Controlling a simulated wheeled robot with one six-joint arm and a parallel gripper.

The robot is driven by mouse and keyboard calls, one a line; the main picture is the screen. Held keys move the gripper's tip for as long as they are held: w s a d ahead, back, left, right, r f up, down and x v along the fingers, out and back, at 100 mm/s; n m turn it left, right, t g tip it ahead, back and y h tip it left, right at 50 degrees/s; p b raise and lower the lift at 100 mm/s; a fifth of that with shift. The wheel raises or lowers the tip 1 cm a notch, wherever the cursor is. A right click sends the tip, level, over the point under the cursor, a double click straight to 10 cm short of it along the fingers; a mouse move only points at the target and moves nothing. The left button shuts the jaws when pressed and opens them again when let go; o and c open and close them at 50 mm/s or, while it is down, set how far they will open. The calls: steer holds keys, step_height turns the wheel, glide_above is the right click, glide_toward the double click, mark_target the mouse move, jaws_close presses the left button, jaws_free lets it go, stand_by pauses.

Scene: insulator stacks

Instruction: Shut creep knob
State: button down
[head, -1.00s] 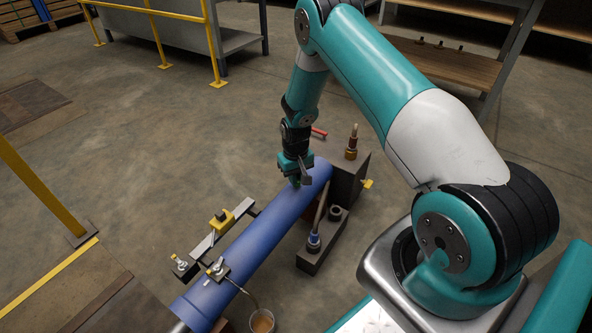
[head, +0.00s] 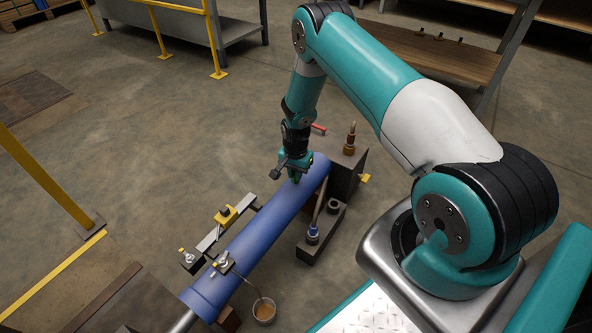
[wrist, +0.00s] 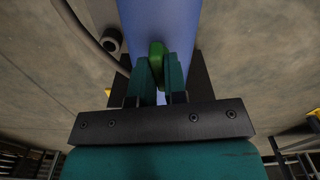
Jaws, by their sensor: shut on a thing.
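A green knob (wrist: 157,50) shows between my fingertips in the wrist view, in front of the blue pipe-like cylinder (wrist: 180,15). My gripper (head: 295,180) is shut on this knob, at the upper end of the blue cylinder (head: 248,238) in the head view. The two teal fingers of my gripper (wrist: 158,75) lie on either side of the knob in the wrist view. My fingers hide most of the knob, and I see no mark of its turned position.
A dark block with a brass fitting (head: 349,140) stands right of the cylinder's upper end. A dark bracket with a blue-collared fitting (head: 312,234) is beside it. A yellow clamp (head: 225,215) is on the left. Yellow railings stand farther off.

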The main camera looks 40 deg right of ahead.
steer(key=shift+m, duration=0.8)
steer(key=c, duration=1.2)
jaws_free()
steer(key=shift+o, duration=0.2)
steer(key=shift+r, duration=0.1)
step_height(320, 180, up, 17)
steer(key=p, duration=0.6)
steer(key=shift+r, duration=0.15)
